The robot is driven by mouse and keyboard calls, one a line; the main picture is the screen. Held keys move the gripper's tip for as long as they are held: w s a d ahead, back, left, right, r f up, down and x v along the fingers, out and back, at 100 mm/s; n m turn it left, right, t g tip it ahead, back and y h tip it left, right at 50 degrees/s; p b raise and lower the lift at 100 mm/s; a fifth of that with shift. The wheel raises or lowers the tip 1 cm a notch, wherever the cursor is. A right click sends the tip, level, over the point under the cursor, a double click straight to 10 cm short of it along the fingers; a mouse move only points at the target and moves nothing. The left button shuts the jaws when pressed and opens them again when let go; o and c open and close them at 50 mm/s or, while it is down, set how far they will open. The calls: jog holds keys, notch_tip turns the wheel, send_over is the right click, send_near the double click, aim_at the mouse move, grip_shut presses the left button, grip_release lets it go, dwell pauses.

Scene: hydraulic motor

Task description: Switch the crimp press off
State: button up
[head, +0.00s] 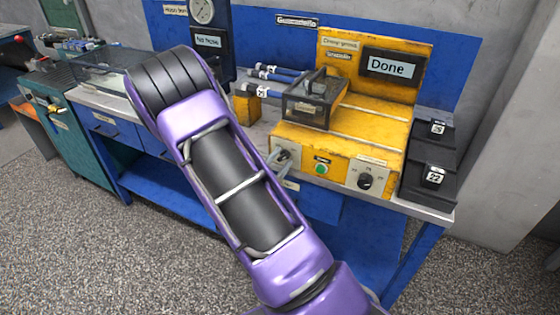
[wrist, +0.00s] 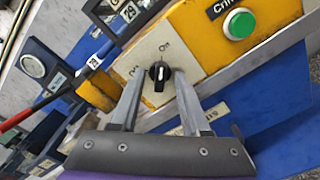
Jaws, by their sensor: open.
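The crimp press (head: 335,143) is a yellow machine on the bench, and its display (head: 392,66) reads "Done". A black rotary switch (wrist: 159,72) sits on a pale plate on its front, with "On" and "Off" lettered beside it. It stands roughly upright in the wrist view, but I cannot tell for sure which label it points to. My gripper (wrist: 157,80) is open, with one finger on each side of the switch. In the head view my gripper (head: 282,161) is at the left end of the press front, mostly hiding the switch.
A green button (head: 321,169) and another black knob (head: 365,181) are right of the switch; the button also shows in the wrist view (wrist: 239,24). Black numbered holders (head: 425,178) stand at the right.

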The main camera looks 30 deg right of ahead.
grip_shut()
jog(key=shift+n, duration=0.3)
jog(key=n+p, duration=0.2)
jog(key=n, duration=0.1)
jog(key=shift+r+n, duration=0.15)
jog(key=shift+n, duration=0.25)
jog(key=n+p, duration=0.4)
jog(key=n, duration=0.1)
jog(key=n+p, duration=0.3)
jog(key=n, duration=0.2)
jog(key=shift+n, duration=0.3)
jog(key=shift+n+p, duration=0.95)
jog(key=shift+n, duration=0.45)
jog(key=shift+s+f, duration=0.1)
jog(key=shift+f, duration=0.1)
